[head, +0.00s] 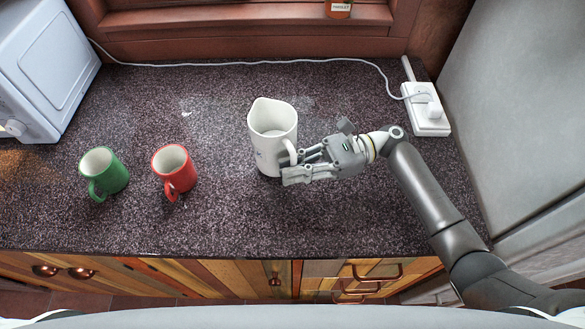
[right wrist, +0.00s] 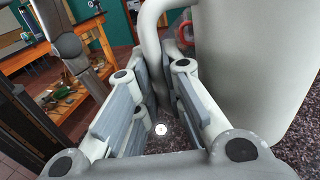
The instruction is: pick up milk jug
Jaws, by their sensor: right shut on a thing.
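The white milk jug (head: 268,130) stands on the dark speckled countertop (head: 225,215), right of the two mugs. Its handle faces right, towards my right gripper (head: 298,170). In the right wrist view my right gripper (right wrist: 155,105) is shut on the handle of the milk jug (right wrist: 255,70), with the handle rising between the fingers. The jug looks upright. Whether its base touches the counter is hard to tell. My left gripper is not in view.
A red mug (head: 175,170) and a green mug (head: 104,174) stand left of the jug. A white microwave (head: 45,70) is at the far left. A white cable runs along the back to a power socket (head: 427,110). The counter's front middle is clear.

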